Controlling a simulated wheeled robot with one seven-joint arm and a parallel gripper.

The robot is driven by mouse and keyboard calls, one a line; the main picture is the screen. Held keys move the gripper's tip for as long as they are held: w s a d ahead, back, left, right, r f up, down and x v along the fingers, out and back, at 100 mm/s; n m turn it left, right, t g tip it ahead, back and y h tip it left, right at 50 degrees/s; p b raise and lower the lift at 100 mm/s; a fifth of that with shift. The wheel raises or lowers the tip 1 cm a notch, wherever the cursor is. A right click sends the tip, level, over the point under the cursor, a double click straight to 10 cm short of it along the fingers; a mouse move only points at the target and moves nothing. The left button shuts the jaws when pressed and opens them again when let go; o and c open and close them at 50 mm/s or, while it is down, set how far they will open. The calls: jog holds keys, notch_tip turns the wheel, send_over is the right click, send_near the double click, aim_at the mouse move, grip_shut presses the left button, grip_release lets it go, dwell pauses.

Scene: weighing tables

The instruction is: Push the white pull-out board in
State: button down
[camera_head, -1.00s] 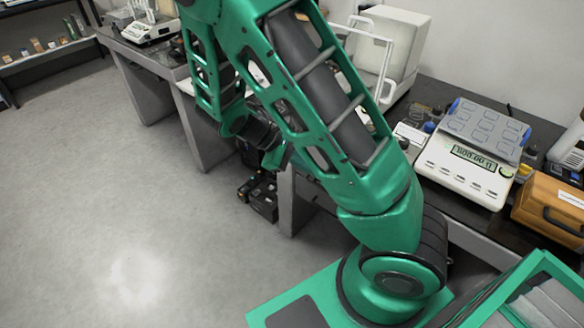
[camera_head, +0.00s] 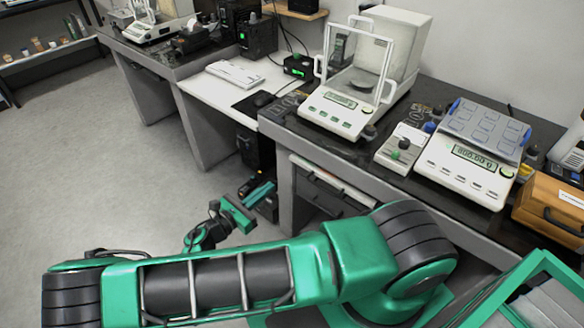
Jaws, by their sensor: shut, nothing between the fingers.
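The white pull-out board (camera_head: 338,186) shows as a narrow pale edge just under the dark worktop, above a dark drawer front. How far it sticks out is hard to tell. My gripper (camera_head: 262,191) is green, shut and empty. It is out over the floor to the left of the board, in front of the gap under the white desk, and shows small. A clear gap appears in the picture between the gripper and the board, and I see no contact.
The dark worktop (camera_head: 290,120) carries a glass-sided balance (camera_head: 340,117), a second scale (camera_head: 463,171) and a wooden box (camera_head: 551,205). A white desk (camera_head: 216,89) with a keyboard (camera_head: 235,74) stands left of it. A grey leg (camera_head: 286,190) stands between gripper and board. Floor at left is clear.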

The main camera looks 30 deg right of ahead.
aim_at(299, 162)
jog(key=x, duration=1.3)
jog(key=shift+w+d, duration=0.25)
jog(key=shift+w, duration=0.05)
jog(key=shift+w, duration=0.1)
